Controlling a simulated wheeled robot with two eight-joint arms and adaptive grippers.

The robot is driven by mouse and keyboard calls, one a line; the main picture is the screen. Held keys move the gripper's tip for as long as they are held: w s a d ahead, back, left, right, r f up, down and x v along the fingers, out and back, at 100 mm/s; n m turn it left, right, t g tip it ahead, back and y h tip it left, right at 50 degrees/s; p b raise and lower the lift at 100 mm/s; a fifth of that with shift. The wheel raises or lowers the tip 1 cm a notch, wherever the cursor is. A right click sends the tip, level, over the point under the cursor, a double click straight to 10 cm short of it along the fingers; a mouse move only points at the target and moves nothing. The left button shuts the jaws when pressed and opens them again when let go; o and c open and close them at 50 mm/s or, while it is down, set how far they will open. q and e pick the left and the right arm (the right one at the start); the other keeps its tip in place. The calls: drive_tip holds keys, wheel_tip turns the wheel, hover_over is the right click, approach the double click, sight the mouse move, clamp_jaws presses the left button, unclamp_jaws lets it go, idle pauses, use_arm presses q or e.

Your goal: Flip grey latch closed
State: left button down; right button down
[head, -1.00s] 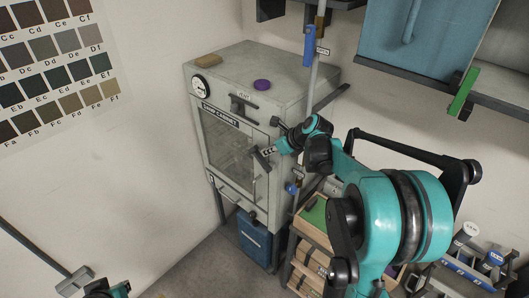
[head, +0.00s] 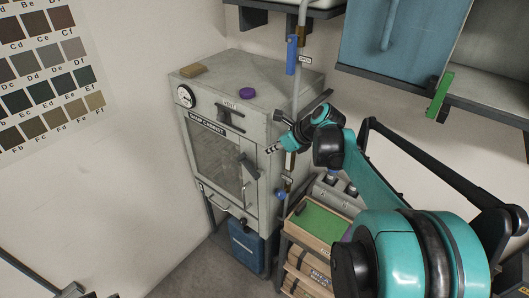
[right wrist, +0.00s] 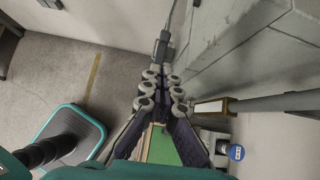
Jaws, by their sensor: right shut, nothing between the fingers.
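The grey cabinet (head: 262,120) stands against the wall with its windowed door facing front-left. The dark grey latch (head: 248,166) is on the right side of its door front, and its bar slants down to the right. My right gripper (head: 270,150) is shut and empty, just right of the latch at the cabinet's front edge, with a small gap in the head view. In the right wrist view my right gripper (right wrist: 161,75) has its fingers together. I cannot tell whether the grey part beyond its tips is the latch. My left gripper is out of view.
A vertical pipe with a blue sleeve (head: 292,55) runs by the cabinet's right side, close to my right arm. A shelf unit with a green-topped box (head: 320,222) stands right of the cabinet. A blue bin (head: 246,243) is below it. The floor in front is clear.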

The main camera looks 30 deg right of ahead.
drive_tip(key=w+a+f+n+g+h+b, duration=0.25)
drive_tip(key=f+n+h, duration=0.25)
drive_tip(key=f+n, duration=0.75)
drive_tip(key=w+a+f+n+g+h+b, duration=0.1)
drive_tip(key=a+f+n+g+h+b, duration=0.4)
drive_tip(key=n, duration=1.2)
drive_tip(key=w+a+r+n+t+h+b, duration=0.2)
drive_tip(key=a+n+t+h, duration=0.3)
drive_tip(key=n, duration=1.3)
drive_tip(key=w+a+t+b, duration=0.1)
drive_tip(key=a+t, duration=0.2)
drive_tip(key=shift+w+n+h, duration=0.3)
drive_tip(key=shift+n, duration=0.05)
drive_tip(key=shift+f, duration=0.1)
